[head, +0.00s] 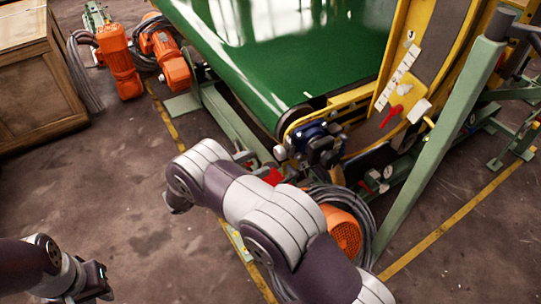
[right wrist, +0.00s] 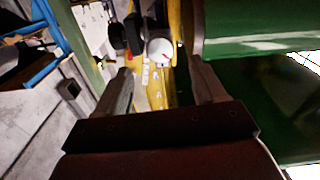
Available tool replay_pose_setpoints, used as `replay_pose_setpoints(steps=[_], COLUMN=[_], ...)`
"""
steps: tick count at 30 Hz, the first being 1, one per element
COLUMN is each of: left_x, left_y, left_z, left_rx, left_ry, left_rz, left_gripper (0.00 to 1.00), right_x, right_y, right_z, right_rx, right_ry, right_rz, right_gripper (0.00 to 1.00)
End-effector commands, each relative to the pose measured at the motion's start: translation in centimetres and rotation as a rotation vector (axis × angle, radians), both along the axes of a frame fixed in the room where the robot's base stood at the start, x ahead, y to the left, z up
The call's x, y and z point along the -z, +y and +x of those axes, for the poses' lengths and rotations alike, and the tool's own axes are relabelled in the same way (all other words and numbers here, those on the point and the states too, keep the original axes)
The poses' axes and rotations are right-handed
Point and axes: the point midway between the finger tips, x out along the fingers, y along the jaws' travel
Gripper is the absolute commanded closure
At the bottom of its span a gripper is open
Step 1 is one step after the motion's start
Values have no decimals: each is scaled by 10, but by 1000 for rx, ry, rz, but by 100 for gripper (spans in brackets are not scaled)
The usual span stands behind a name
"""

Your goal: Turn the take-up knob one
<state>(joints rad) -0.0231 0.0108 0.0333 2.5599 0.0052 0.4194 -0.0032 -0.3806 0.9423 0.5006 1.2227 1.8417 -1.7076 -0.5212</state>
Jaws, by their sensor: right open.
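A dark knob-like part (head: 322,150) with a blue housing (head: 308,132) sits at the near corner of the green belt in the head view. I cannot tell whether it is the take-up knob. In the right wrist view my right gripper (right wrist: 163,82) is open, with nothing between its fingers. A white round dial with a red mark (right wrist: 160,52) shows beyond the gap, with dark rounded parts (right wrist: 134,32) to its left. No contact shows. My left gripper (head: 95,281) is low at the left, away from the machine.
The green conveyor belt (head: 290,45) fills the upper middle. A yellow frame (head: 440,45) and green post (head: 440,150) stand at the right. Orange motors (head: 118,65) and a wooden crate (head: 35,80) are at the left. Bare floor (head: 120,190) lies at lower left.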

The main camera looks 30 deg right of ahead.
Motion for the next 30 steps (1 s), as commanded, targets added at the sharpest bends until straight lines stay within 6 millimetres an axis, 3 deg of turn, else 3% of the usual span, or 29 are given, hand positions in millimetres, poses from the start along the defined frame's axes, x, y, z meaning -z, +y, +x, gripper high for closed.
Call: replay_pose_setpoints(steps=[3, 7, 18, 23, 24, 30], left_x=[1, 1, 1, 1, 1, 6], left_y=[0, 0, 0, 0, 0, 0], left_z=[0, 0, 0, 0, 0, 0], left_rx=[0, 0, 0, 0, 0, 0], left_ry=[0, 0, 0, 0, 0, 0], left_rz=[0, 0, 0, 0, 0, 0], left_gripper=[74, 74, 74, 74, 74, 74], right_x=[0, 0, 0, 0, 0, 1], right_y=[-27, -47, -56, -56, -56, -56], right_z=[2, 3, 5, 5, 5, 4], right_rx=[3, 2, -1, -1, -1, -1], right_ry=[0, -1, -2, -3, -3, -134], right_rz=[0, 0, 0, 0, 0, 10], right_gripper=[30, 30, 30, 82, 86, 86])
